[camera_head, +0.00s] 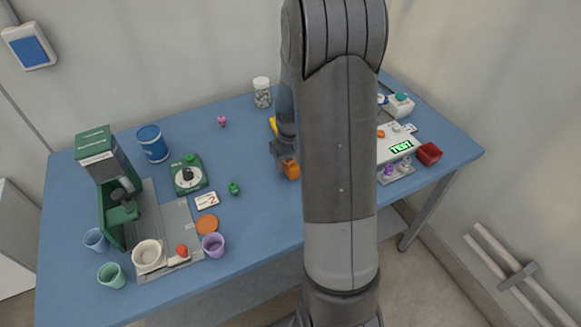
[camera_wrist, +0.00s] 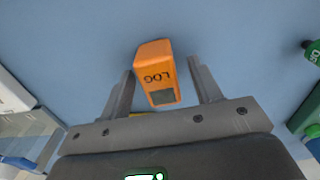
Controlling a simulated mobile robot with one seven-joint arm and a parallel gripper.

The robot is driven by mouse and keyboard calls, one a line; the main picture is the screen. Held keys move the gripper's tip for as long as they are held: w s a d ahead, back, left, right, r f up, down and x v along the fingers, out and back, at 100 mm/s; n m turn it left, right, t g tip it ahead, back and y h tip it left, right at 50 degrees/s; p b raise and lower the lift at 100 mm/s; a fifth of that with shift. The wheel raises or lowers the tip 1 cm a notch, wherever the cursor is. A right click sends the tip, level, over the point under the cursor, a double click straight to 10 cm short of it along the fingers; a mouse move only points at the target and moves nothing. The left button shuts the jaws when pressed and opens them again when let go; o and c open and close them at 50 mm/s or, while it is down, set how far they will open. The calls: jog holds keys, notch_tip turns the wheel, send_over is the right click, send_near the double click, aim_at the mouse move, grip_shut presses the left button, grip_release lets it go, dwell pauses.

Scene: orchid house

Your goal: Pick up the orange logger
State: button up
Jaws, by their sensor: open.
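The orange logger (camera_wrist: 154,66) is a small orange block with "LOG" on its face and a dark grey screen. In the wrist view it stands on the blue table between the two fingers of my open gripper (camera_wrist: 162,82), with a gap showing on the right and the left finger close to its side. In the head view the logger (camera_head: 291,169) shows at the tip of my gripper (camera_head: 284,157), left of my arm. My arm hides part of the gripper and the table behind it.
A green knob timer (camera_head: 188,174), a small green item (camera_head: 234,188) and an orange disc (camera_head: 207,225) lie to the left. A purple cup (camera_head: 213,245) stands near the front edge.

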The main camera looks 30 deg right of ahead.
jog(key=c, duration=1.1)
jog(key=shift+r, duration=0.1)
